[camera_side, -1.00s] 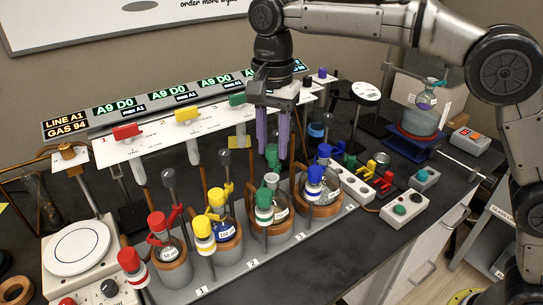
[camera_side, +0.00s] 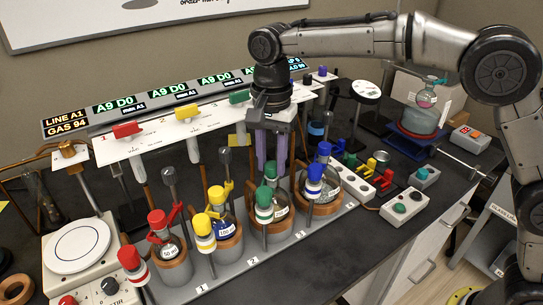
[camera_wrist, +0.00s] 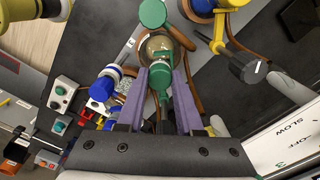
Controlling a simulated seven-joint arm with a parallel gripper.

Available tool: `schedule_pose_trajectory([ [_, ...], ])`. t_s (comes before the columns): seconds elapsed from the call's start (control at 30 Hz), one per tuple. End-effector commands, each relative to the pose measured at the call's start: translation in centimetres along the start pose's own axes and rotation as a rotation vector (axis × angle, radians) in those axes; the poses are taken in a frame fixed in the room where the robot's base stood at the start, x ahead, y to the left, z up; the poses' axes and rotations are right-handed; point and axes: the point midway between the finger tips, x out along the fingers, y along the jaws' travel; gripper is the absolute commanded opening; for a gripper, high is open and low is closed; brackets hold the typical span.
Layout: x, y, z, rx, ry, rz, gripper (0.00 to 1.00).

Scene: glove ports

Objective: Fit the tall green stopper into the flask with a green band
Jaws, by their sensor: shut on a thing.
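My gripper (camera_side: 270,160) is shut on the green stopper (camera_side: 271,168), with its purple fingers pointing down on either side of it. The stopper also shows between the fingers in the wrist view (camera_wrist: 160,78). The round glass flask (camera_side: 281,207) stands in a wooden ring directly below. In the wrist view the flask (camera_wrist: 158,46) lies just beyond the fingertips, with the stopper at or very near its neck. I cannot tell whether the stopper's lower end is inside the neck. The green band is not clearly visible.
A green-topped piece with a white band (camera_side: 264,200) stands in front of the flask. Blue-topped (camera_side: 314,178) and yellow-topped (camera_side: 203,230) pieces stand to either side. The white panel with coloured handles (camera_side: 185,130) is close behind my gripper. Dark bench (camera_side: 335,250) is clear at the front right.

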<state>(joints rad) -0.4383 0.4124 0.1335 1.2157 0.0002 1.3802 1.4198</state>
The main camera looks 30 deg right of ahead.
Motion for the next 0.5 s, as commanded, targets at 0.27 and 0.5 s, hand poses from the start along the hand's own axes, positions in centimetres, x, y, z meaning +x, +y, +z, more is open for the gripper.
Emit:
schedule_pose_trajectory([
  [0.27,0.00,0.00,0.00,0.000,0.000,0.000,0.65],
  [0.5,-0.01,0.00,0.00,0.000,0.000,0.000,0.65],
])
